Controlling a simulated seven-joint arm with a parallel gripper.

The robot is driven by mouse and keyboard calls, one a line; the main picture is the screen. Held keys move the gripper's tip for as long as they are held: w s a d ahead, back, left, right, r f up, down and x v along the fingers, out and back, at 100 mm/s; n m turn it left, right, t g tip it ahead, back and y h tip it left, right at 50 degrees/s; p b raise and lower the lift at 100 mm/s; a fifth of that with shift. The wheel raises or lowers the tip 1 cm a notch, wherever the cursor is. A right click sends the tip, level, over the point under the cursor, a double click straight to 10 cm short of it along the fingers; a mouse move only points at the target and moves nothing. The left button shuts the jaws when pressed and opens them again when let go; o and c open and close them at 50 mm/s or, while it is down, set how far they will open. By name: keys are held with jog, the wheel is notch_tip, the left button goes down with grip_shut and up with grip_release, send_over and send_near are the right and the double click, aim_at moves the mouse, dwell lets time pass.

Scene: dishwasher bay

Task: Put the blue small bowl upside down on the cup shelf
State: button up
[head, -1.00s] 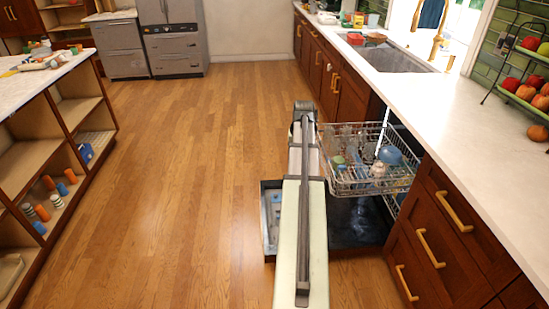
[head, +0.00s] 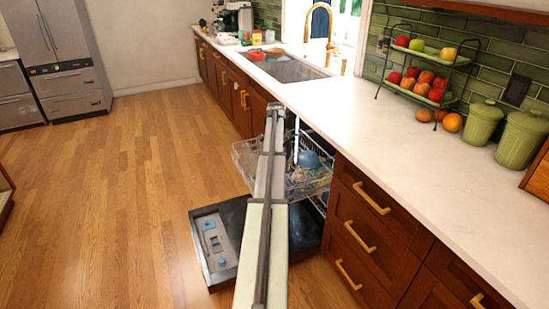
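A blue rounded bowl-like thing (head: 309,159) sits in the pulled-out upper rack (head: 244,160) of the dishwasher, at its right side. It looks dome-shaped, but I cannot tell for sure whether it is upside down. More bluish ware shows lower in the rack, partly hidden by my arm. My arm stretches forward across the middle of the rack, and its far end stands above it. My gripper's fingers are not visible, so I cannot see whether they hold anything. I cannot make out the cup shelf clearly.
The open dishwasher door (head: 208,245) lies low, left of and under my arm. A white counter (head: 400,150) runs along the right above wooden drawers (head: 345,250). It bears a fruit stand (head: 428,75) and green canisters (head: 520,138). The wooden floor at left is clear.

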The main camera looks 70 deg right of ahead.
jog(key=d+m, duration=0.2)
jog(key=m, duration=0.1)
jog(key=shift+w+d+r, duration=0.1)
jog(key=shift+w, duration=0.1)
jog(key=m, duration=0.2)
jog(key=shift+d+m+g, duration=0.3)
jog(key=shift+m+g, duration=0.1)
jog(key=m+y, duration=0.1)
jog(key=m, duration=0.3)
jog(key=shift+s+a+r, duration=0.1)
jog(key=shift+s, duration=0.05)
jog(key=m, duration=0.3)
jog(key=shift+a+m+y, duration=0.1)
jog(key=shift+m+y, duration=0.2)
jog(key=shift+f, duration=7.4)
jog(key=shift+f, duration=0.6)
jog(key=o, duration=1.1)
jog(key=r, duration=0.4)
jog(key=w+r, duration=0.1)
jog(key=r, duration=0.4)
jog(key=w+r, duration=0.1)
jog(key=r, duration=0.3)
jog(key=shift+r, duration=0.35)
